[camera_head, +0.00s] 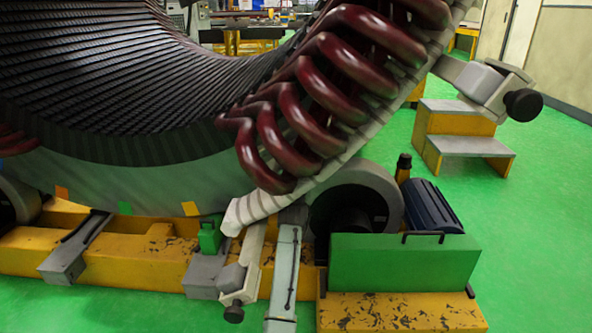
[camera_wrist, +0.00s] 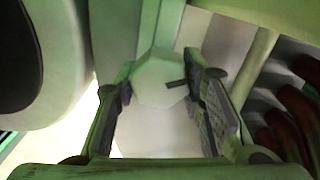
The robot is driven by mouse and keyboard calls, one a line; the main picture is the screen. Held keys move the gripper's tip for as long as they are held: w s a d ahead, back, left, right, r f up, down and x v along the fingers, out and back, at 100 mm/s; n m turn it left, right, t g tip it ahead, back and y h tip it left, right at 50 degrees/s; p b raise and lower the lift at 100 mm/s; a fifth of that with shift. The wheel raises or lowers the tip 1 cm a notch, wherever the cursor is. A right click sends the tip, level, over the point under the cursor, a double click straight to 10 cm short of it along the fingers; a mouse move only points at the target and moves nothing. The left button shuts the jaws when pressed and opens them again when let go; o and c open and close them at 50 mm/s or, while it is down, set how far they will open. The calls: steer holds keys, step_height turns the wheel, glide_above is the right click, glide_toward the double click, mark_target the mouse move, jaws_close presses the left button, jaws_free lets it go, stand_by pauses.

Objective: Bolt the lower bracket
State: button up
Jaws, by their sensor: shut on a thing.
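The lower bracket (camera_head: 240,272) is a grey arm with a block and a black knob (camera_head: 233,313) at its end. It hangs below the lower end of the curved, ribbed support (camera_head: 262,203) that carries the dark red coils (camera_head: 300,130). In the wrist view, the two fingers of my gripper (camera_wrist: 160,78) stand apart, on either side of a pale faceted piece (camera_wrist: 158,84). They are shut on it. A small dark pin sticks out to its right. Which part this piece is, I cannot tell. I cannot pick out my fingers in the head view.
A large roller (camera_head: 375,190) stands right of the bracket, beside a dark blue motor (camera_head: 432,204). A green box (camera_head: 404,262) and a yellow base (camera_head: 110,268) lie low around it. Another bracket (camera_head: 485,85) is at upper right. Yellow steps (camera_head: 458,122) stand on open green floor.

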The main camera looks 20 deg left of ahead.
steer(key=shift+m, duration=0.5)
steer(key=o, duration=1.2)
steer(key=shift+c, duration=0.2)
steer(key=shift+s, duration=0.1)
steer(key=v, duration=0.7)
steer(key=shift+s+d, duration=0.1)
steer(key=shift+s, duration=0.05)
